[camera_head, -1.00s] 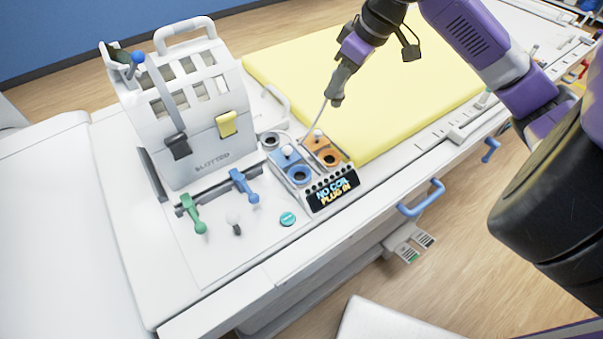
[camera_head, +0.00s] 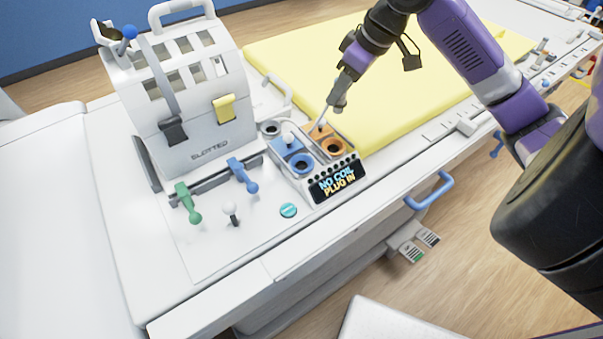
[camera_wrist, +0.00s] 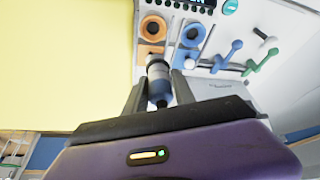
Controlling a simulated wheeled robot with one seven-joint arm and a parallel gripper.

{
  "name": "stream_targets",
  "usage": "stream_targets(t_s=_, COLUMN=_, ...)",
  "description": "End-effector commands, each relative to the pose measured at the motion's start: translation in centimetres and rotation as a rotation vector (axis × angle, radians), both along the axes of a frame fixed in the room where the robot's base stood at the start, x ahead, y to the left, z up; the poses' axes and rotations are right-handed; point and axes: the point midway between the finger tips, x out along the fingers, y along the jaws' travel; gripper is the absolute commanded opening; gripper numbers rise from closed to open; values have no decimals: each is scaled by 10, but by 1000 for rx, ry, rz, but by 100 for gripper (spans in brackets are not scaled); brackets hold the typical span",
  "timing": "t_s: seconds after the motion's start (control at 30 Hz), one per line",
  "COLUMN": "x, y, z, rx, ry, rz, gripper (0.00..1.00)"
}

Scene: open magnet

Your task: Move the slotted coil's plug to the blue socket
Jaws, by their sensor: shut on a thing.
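The slotted coil (camera_head: 185,100) is a white slotted box labelled SLOTTED, standing upright at the left of the panel. The blue socket (camera_head: 302,164) is a dark round hole in a blue plate; it also shows in the wrist view (camera_wrist: 192,35). The orange socket (camera_head: 333,147) is beside it, right in the head view. My gripper (camera_head: 338,102) is above the far end of the orange plate. In the wrist view its fingers (camera_wrist: 158,92) are shut on a grey-and-blue plug (camera_wrist: 158,72). The plug's lower tip and any contact with the plate are hard to tell.
A white knob (camera_head: 288,138) stands on the blue plate. The display (camera_head: 336,183) reads NO COIL PLUG IN. Green (camera_head: 188,203) and blue (camera_head: 243,176) levers stand in front of the coil. A yellow pad (camera_head: 400,90) lies behind the sockets.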

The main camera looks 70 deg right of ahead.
Motion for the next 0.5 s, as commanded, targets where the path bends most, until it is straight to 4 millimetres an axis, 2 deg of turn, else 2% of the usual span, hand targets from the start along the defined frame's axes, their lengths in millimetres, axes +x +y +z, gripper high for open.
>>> stream_targets(t_s=0.03, x=0, y=0, z=-5, rx=0, ry=-1, rz=0, gripper=0)
stream_targets(t_s=0.33, x=0, y=0, z=-3, rx=0, ry=0, rz=0, gripper=0)
stream_targets(t_s=0.5, x=6, y=10, z=-3, rx=0, ry=-1, rz=4, gripper=0)
